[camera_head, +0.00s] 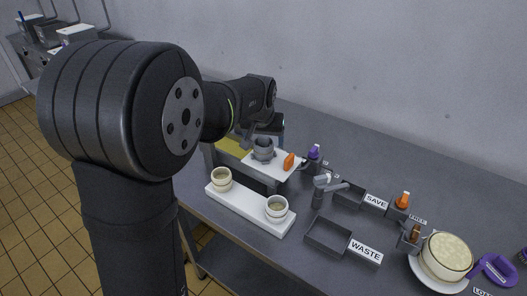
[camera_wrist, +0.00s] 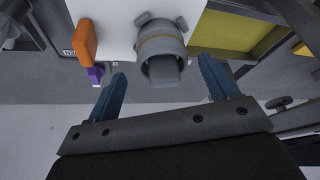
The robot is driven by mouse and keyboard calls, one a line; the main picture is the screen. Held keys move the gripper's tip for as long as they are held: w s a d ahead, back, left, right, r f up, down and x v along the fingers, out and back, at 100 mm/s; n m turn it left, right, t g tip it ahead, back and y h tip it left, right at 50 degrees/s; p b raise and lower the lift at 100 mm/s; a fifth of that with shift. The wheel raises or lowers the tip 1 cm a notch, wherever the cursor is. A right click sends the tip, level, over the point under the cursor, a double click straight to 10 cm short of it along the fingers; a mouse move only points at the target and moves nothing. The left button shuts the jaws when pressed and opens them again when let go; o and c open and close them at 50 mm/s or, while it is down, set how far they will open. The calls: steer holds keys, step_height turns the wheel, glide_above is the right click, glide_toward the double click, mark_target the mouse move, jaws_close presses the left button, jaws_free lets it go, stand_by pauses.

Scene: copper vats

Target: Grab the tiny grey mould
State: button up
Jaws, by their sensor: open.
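A small grey round mould-like piece (camera_head: 263,149) with side lugs stands on a white board (camera_head: 287,170). It also shows in the wrist view (camera_wrist: 162,48), at the top middle. My gripper (camera_wrist: 164,82) is open and empty, its two blue fingers spread with the grey piece just beyond and between their tips. I see no finger touching it. In the head view the arm's wrist is above and behind the piece, and the fingers cannot be made out clearly.
Two cream cups (camera_head: 277,207) stand on a white slab (camera_head: 243,215). A grey tool (camera_head: 320,192), a WASTE tray (camera_head: 327,238), a SAVE tray (camera_head: 348,195) and a large cheese (camera_head: 447,256) stand to the right.

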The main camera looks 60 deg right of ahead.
mark_target(263, 142)
steer(key=x, duration=0.4)
steer(key=shift+w+a+f, duration=0.1)
steer(key=shift+w+f, duration=0.05)
steer(key=shift+f, duration=0.1)
steer(key=c, duration=1.1)
steer(key=shift+r, duration=0.1)
